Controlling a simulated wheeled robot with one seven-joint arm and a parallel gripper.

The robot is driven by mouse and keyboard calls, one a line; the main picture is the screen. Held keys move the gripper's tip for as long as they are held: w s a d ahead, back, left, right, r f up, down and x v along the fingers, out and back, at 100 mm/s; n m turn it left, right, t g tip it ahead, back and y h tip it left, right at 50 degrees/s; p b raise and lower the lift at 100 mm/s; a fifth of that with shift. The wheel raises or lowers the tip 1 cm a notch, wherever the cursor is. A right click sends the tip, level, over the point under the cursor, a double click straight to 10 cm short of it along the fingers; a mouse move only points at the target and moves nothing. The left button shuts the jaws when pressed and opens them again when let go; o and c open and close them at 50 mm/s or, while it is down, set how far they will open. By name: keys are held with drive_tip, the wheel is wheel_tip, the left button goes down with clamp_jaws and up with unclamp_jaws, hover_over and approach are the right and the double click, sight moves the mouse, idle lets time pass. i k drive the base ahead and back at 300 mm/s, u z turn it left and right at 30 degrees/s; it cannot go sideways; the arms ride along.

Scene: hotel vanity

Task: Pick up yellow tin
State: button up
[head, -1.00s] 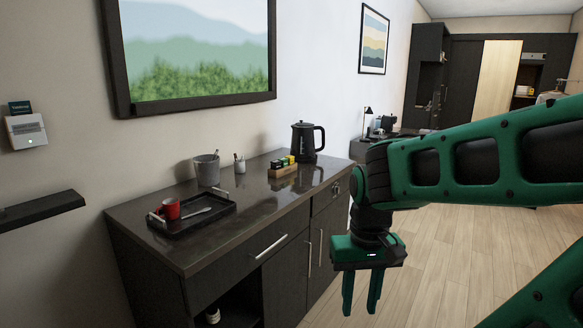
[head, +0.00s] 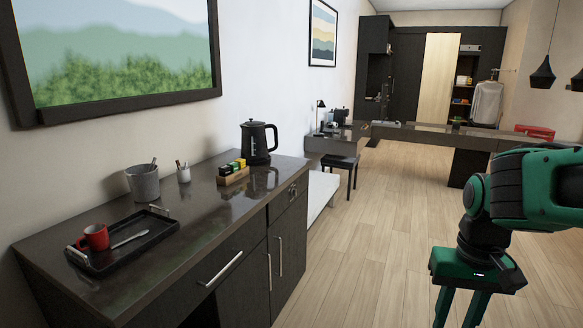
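No yellow tin can be made out for certain. Yellow also shows among the packets (head: 232,167) in a wooden holder on the near cabinet, and these look like small boxes or sachets. My gripper (head: 459,308) hangs pointing down at the lower right, over the floor and well away from both. Its two fingers stand apart with nothing seen between them, and their tips are cut off by the picture's lower edge.
The dark cabinet (head: 205,215) at left bears a black tray (head: 150,236), a red mug (head: 96,237), a grey bucket (head: 143,184) and a black kettle (head: 256,142). A long desk (head: 427,136) and a stool (head: 340,164) stand farther off. The wooden floor (head: 370,240) between is clear.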

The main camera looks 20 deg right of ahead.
sight(242, 163)
drive_tip(key=z, duration=2.1)
drive_tip(key=i, duration=1.35)
drive_tip(key=u, duration=2.1)
drive_tip(key=i, duration=1)
drive_tip(key=z, duration=0.05)
